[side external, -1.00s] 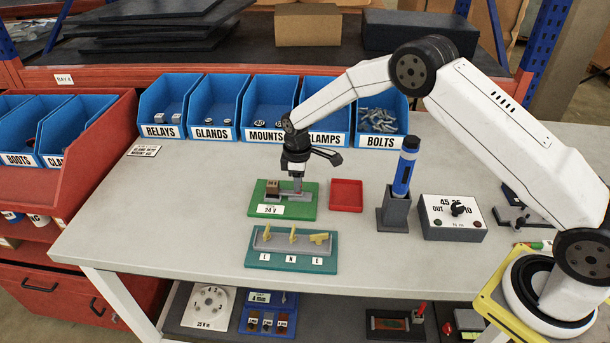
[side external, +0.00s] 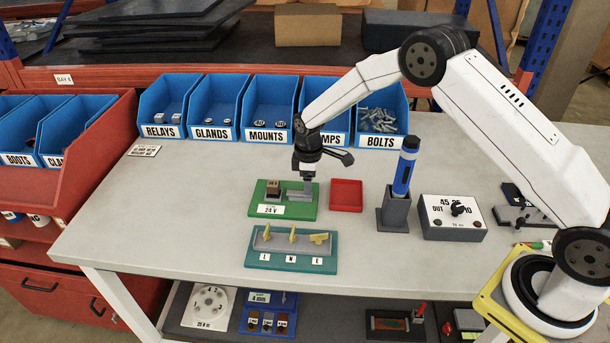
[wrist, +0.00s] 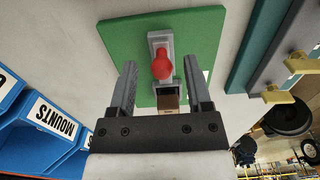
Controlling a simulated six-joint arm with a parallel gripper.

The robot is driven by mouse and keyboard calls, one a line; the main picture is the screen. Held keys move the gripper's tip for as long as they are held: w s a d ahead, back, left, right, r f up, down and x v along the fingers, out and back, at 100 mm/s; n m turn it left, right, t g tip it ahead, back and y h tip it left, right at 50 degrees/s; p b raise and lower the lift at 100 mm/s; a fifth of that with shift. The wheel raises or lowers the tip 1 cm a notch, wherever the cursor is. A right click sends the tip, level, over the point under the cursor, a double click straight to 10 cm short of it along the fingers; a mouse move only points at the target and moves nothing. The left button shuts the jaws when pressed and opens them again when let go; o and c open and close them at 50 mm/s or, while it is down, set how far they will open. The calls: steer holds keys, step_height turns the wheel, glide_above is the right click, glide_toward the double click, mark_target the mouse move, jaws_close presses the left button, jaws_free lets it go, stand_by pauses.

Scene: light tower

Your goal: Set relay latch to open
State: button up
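The green board (side external: 284,214) with a "24 V" label lies on the bench. A brown relay block (side external: 273,186) stands on its left part. A grey latch base (side external: 296,194) is on its right part, partly hidden by my gripper (side external: 307,190), which points down over the board's right end. In the wrist view, the latch's red knob (wrist: 162,65) sits on its grey base (wrist: 163,41), ahead of and between the two fingers. The brown block (wrist: 168,100) shows nearer the palm. My gripper (wrist: 162,75) is open, with nothing between its fingertips that it grips.
A red tray (side external: 346,194) lies just right of the board. A teal board (side external: 292,265) with yellow levers is in front. A blue cylinder in a grey holder (side external: 394,212) and a dial box (side external: 452,220) stand further right. Blue bins (side external: 214,110) line the back.

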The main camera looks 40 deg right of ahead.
steer(key=shift+r, duration=0.1)
step_height(320, 180, up, 7)
steer(key=shift+r, duration=0.3)
stand_by(0.5)
steer(key=shift+s, duration=0.1)
steer(key=shift+s+r, duration=0.15)
steer(key=shift+r, duration=0.05)
steer(key=s+r+m+t, duration=0.1)
steer(key=s+m, duration=0.3)
steer(key=s, duration=0.9)
steer(key=s+d+r+m+t, duration=0.1)
steer(key=s+r+m, duration=0.3)
steer(key=s, duration=0.8)
steer(key=shift+s+d+m+t, duration=0.25)
steer(key=shift+s+m+t, duration=0.1)
steer(key=shift+m, duration=0.15)
